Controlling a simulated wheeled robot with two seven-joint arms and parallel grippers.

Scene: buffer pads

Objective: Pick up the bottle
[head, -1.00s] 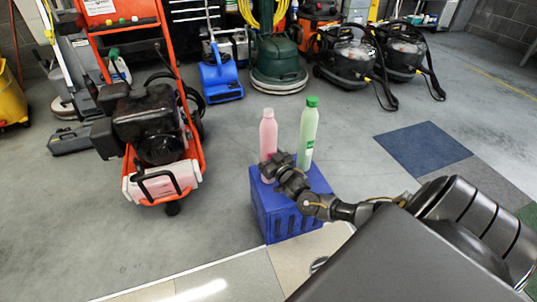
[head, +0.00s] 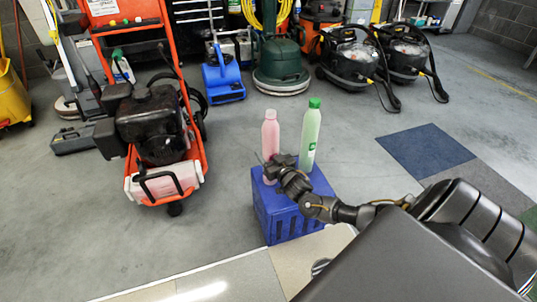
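A pink bottle (head: 270,134) with a pink cap stands upright on a blue crate (head: 270,222). A green bottle (head: 309,137) with a bright green cap stands upright just to its right on the same crate. My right gripper (head: 266,164) is at the lower part of the pink bottle, with its arm reaching in from the right. The gripper overlaps the bottle in the picture and hides part of its lower side. Its fingers are too small and dark to tell if they are open or shut, or touch the bottle. My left gripper is out of view.
An orange-framed machine (head: 160,140) stands left of the crate. A blue blower (head: 222,80), a green floor machine (head: 279,68) and black vacuums (head: 350,60) stand behind. A dark blue floor pad (head: 425,148) lies to the right. Grey floor around the crate is clear.

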